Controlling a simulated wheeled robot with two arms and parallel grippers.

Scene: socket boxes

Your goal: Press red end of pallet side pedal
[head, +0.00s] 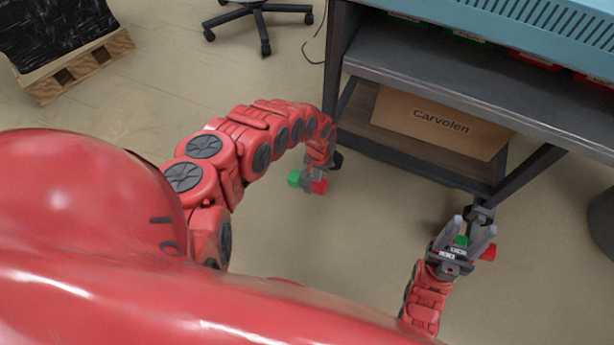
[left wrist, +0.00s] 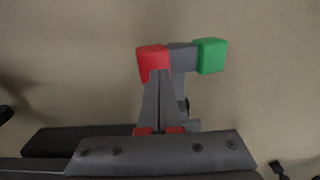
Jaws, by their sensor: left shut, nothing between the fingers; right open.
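A pedal with a green end (head: 294,178) and a red end (head: 319,187) sits low by the table's left front leg. In the left wrist view, the red end (left wrist: 153,62) is at left and the green end (left wrist: 210,55) at right, joined by a grey bar. My left gripper (left wrist: 159,76) is shut and empty, its fingertips overlapping the red end's lower edge; contact cannot be told. My right gripper (head: 466,228) is open at a second pedal by the right front leg. That pedal's green end (head: 460,241) shows between the fingers, its red end (head: 488,253) to their right.
The dark table (head: 440,85) has a lower shelf with a cardboard box (head: 428,124) marked Carvolen. A blue crate (head: 540,25) stands on top. A wooden pallet (head: 75,68) with a black-wrapped load and a chair base (head: 262,20) stand further back. Floor between the pedals is clear.

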